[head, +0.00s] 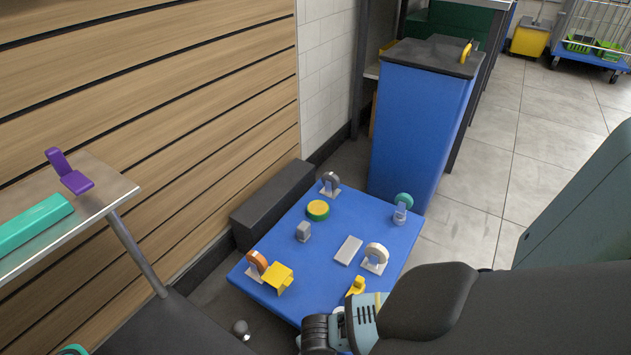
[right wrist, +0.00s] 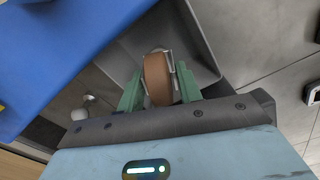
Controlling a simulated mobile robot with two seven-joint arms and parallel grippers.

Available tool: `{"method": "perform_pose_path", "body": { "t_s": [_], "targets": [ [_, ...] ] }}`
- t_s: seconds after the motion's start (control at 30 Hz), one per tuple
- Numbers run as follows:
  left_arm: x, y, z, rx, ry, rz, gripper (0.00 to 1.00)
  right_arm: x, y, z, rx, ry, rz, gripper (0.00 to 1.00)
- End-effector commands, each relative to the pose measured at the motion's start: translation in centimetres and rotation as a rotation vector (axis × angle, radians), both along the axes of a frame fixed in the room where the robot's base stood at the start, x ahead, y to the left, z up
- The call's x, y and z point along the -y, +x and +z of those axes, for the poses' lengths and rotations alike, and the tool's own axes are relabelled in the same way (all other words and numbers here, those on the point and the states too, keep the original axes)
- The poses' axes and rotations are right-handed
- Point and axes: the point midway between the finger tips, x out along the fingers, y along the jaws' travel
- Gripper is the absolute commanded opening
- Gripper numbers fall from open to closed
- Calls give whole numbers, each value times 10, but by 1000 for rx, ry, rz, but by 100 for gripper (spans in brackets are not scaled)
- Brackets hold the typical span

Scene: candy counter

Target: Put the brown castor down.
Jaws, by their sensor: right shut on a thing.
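In the right wrist view the brown castor (right wrist: 158,80), a brown wheel in a pale metal fork, sits between the green fingers of my right gripper (right wrist: 158,94). The gripper is shut on it. A grey tray-like thing with raised edges (right wrist: 200,42) shows behind the castor; I cannot tell whether they touch. In the head view my right arm comes in at the lower right and hides the castor and the fingers. The left gripper is not to be made out.
A blue board (head: 335,225) bears an orange castor (head: 257,262), a grey castor (head: 330,182), a cream castor (head: 376,256), a teal castor (head: 403,202) and small blocks. A ball castor (head: 240,327) lies on the floor. A tall blue bin (head: 420,125) stands behind. A shelf (head: 105,190) is left.

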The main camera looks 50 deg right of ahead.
Motion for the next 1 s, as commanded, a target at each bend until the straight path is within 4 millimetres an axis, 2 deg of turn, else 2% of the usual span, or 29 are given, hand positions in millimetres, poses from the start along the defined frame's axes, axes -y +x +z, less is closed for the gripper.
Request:
{"method": "perform_pose_path", "body": {
  "t_s": [0.03,0.1,0.5,0.53,0.67,1.0],
  "targets": [
    [0,0,-7,-4,-1,0,36,0,0,-11,-2,0,0,10],
    [0,0,-9,-4,-1,0,36,0,0,-15,-1,0,0,10],
    [0,1,-9,-3,0,1,36,0,0,-17,1,0,0,10],
    [0,1,-9,-3,0,1,36,0,0,-17,1,0,0,38],
    [0,1,-9,-4,0,1,36,0,0,-16,1,0,0,55],
    [0,-3,-7,-10,0,1,36,0,0,-14,1,0,0,57]
  ]
}}
